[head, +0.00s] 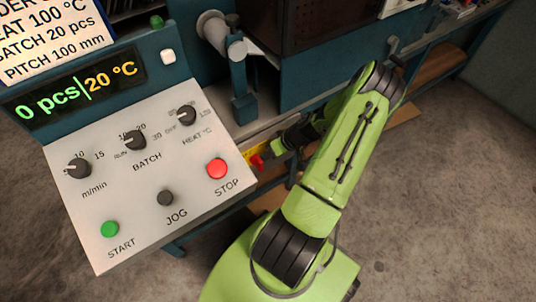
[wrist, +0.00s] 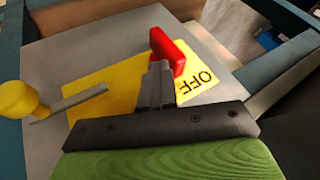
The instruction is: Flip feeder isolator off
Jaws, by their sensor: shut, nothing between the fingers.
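The feeder isolator shows in the wrist view as a red handle (wrist: 165,47) on a yellow plate (wrist: 100,88) fixed to a grey panel. The black word OFF is printed on the plate to the right of the handle. My gripper (wrist: 158,68) is shut and empty, its fingertips right at the near side of the handle. I cannot tell whether they touch it. The fingers hide part of the plate. In the head view, the red handle (head: 257,161) and a bit of yellow plate show just left of my gripper (head: 272,153), low beside the control panel.
A yellow knob (wrist: 18,99) on a grey rod stands left of the plate in the wrist view. The sloped control panel (head: 130,225) with dials, START, JOG and red STOP buttons is left of my arm. Bare concrete floor lies to the right.

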